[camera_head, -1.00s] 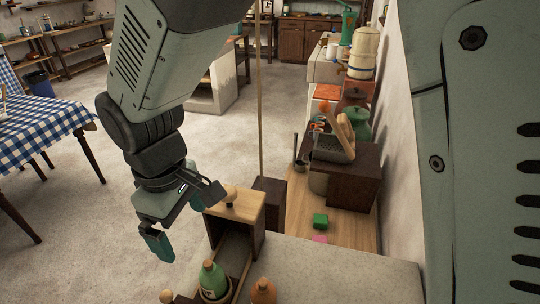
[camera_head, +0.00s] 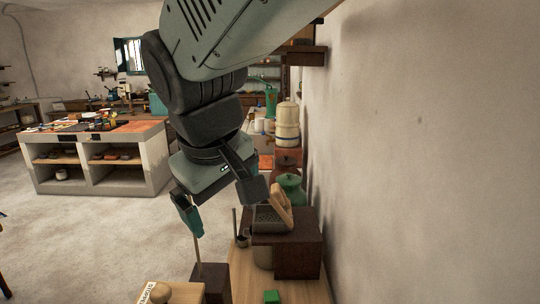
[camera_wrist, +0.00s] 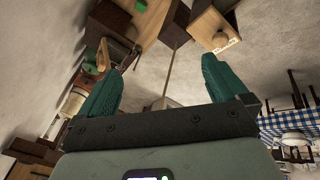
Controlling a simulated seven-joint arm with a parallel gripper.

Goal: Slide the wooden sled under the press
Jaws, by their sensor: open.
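The wooden press with a round knob (camera_head: 160,292) shows only its top at the bottom edge of the head view, with a small label on its left side. The same press top and knob (camera_wrist: 219,38) show at the upper right of the wrist view. I cannot make out the wooden sled in either current view. My gripper (camera_wrist: 155,58) is open with nothing between its teal fingers, and it points down. In the head view my gripper (camera_head: 215,215) hangs above and beyond the press, in free air; one finger is mostly hidden.
A dark brown block (camera_head: 210,283) stands beside the press. A wooden counter (camera_head: 245,275) carries a green block (camera_head: 271,296) and a dark box (camera_head: 300,250) with a grater (camera_head: 272,218). A bare wall (camera_head: 420,150) closes the right side. Open floor (camera_head: 110,230) lies left.

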